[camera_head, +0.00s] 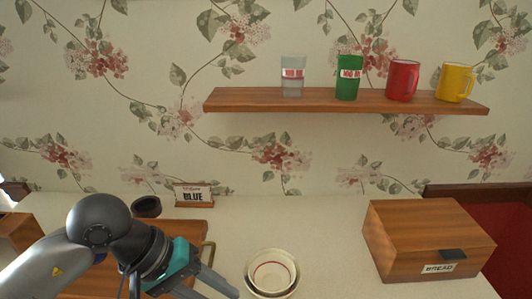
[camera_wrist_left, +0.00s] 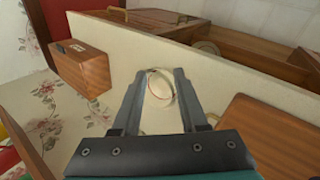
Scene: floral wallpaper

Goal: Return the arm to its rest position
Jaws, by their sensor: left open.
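My left arm comes in from the lower left in the head view. Its gripper (camera_head: 225,290) hangs over the counter's front, left of the white bowls, with its fingers apart. In the left wrist view the gripper (camera_wrist_left: 160,72) is open, and the bowls (camera_wrist_left: 160,90) show between its fingers. It holds nothing that I can see. The stacked white bowls (camera_head: 272,271) with a red ring inside sit on the counter. My right gripper is not in view.
A wooden bread box (camera_head: 400,250) stands on the counter at right. A wall shelf (camera_head: 250,100) holds cups and mugs. The counter's middle (camera_head: 300,220) is clear.

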